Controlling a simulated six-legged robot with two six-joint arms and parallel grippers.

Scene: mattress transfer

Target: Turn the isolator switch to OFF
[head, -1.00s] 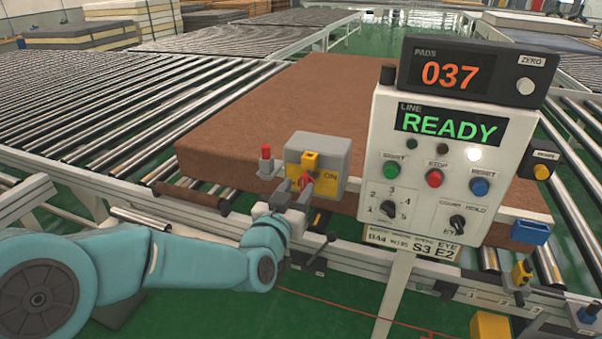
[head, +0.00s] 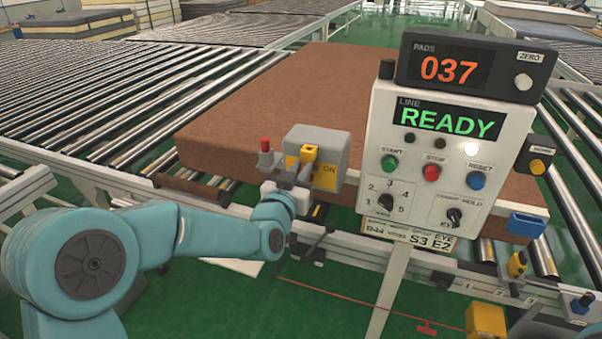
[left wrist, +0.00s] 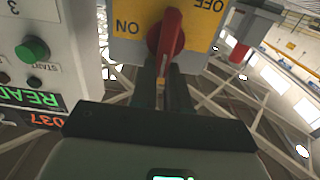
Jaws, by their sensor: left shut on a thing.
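The isolator switch is a grey box (head: 330,150) with a yellow plate, standing at the near edge of the conveyor in the head view. Its red handle (left wrist: 168,35) shows in the left wrist view, running roughly up and down with a slight tilt. On the yellow plate (left wrist: 203,28), ON reads at the left and OFF at the upper right. My left gripper (left wrist: 164,82) is shut on the red handle. In the head view my left gripper (head: 291,180) is in front of the box and hides the handle. My right gripper is not in view.
The control panel (head: 425,155) stands just right of the switch, its display reading READY. A red-topped post (head: 265,152) is close on the left. A brown mattress (head: 270,100) lies behind on the rollers. A rail (head: 370,255) runs below.

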